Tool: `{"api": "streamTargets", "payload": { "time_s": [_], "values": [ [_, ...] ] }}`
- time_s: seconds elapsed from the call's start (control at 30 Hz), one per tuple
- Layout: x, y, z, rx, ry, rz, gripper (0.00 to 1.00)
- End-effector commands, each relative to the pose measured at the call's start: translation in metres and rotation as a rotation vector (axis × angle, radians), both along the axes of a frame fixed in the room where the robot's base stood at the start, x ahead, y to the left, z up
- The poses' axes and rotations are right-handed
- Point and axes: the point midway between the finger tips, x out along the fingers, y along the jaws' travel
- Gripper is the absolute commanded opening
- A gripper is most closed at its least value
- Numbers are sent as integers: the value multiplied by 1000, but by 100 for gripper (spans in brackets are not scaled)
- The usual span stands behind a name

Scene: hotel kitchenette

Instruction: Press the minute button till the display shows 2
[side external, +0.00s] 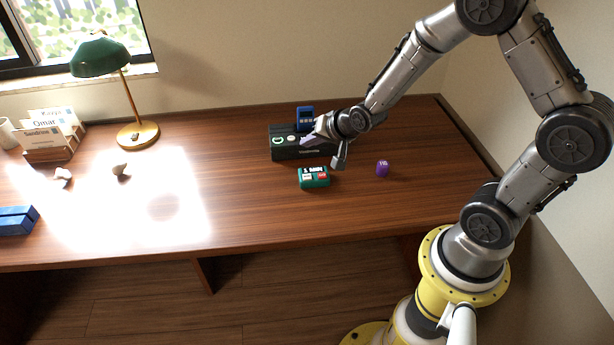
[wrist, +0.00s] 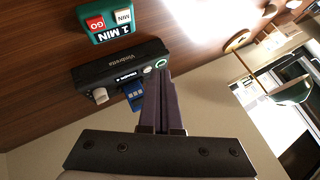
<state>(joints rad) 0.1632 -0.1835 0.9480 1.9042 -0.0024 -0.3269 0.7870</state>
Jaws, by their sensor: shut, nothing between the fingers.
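A green timer (side external: 314,184) sits on the desk in front of a black box; it also shows in the wrist view (wrist: 104,37). Its display (wrist: 112,31) appears to read "1 MIN". Its white minute button (wrist: 124,16), marked MIN, is beside a red GO button (wrist: 96,24). My gripper (side external: 306,141) is shut and empty, with purple fingers. It is over the black box (side external: 288,152), behind the timer and apart from it. In the wrist view the fingertips (wrist: 160,72) appear near the box's green-ringed round button (wrist: 160,63); contact cannot be told.
A blue device (side external: 305,117) stands at the back of the black box. A small purple object (side external: 382,168) lies right of the timer. A green lamp (side external: 100,56), a card holder (side external: 50,152) and a blue object (side external: 17,220) are at the left. The desk front is clear.

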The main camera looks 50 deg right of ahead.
Motion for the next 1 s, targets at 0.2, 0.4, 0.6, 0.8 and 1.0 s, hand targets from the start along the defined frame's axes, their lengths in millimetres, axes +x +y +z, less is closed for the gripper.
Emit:
{"api": "streamTargets", "payload": {
  "time_s": [0.2, 0.4, 0.6, 0.8, 1.0],
  "values": [
    [0, 0, -6, 0, 1, 0, 0],
    [-1, 0, -29, 1, 6, 0, 0],
    [0, 0, -56, 0, 3, 0, 0],
    [0, 0, -77, 0, 3, 0, 0],
    [0, 0, -87, 0, 0, 0, 0]
  ]
}}
